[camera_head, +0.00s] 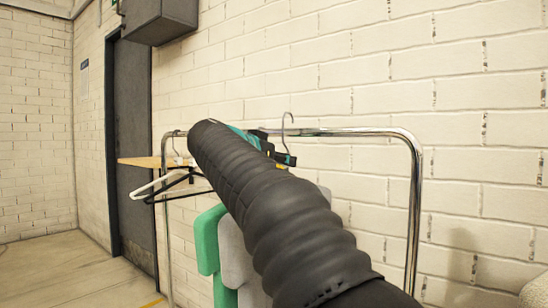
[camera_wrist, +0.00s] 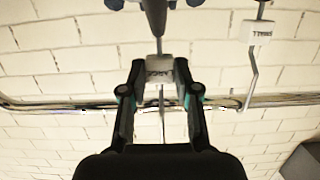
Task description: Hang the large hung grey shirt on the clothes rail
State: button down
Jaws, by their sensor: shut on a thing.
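My gripper (camera_head: 284,158) is at the rail's height in the head view, mostly behind my black arm. In the wrist view my gripper (camera_wrist: 158,78) is shut on the white size tag (camera_wrist: 159,66) of a hanger, its letters partly covered. The hanger's hook (camera_head: 288,120) stands up above the clothes rail (camera_head: 345,132) in the head view. I cannot tell whether it bears on the rail. A grey shirt (camera_head: 232,262) hangs below, largely hidden by my arm. The rail also crosses the wrist view (camera_wrist: 60,105).
A green shirt (camera_head: 207,240) hangs left of the grey one. White (camera_head: 150,187) and black (camera_head: 170,190) hangers are at the rail's left end. Another hanger's tag, reading SMALL, (camera_wrist: 261,33) is at right in the wrist view. A brick wall (camera_head: 450,60) stands close behind.

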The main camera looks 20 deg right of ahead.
jog(key=shift+w+d+r+p, duration=0.1)
jog(key=shift+w+d+p, duration=0.25)
jog(key=shift+d, duration=0.25)
jog(key=shift+w+d+r+p, duration=0.1)
jog(key=shift+w+d+p, duration=0.2)
jog(key=shift+d, duration=0.25)
jog(key=shift+w+d+f, duration=0.25)
jog(key=shift+f, duration=0.05)
notch_tip(320, 180, down, 2)
jog(key=b, duration=0.3)
jog(key=shift+a+f, duration=0.1)
jog(key=shift+f, duration=0.1)
jog(key=c, duration=0.8)
grip_release()
jog(key=shift+o, duration=0.2)
jog(key=shift+s, duration=0.1)
jog(key=v, duration=1.2)
jog(key=shift+r, duration=0.1)
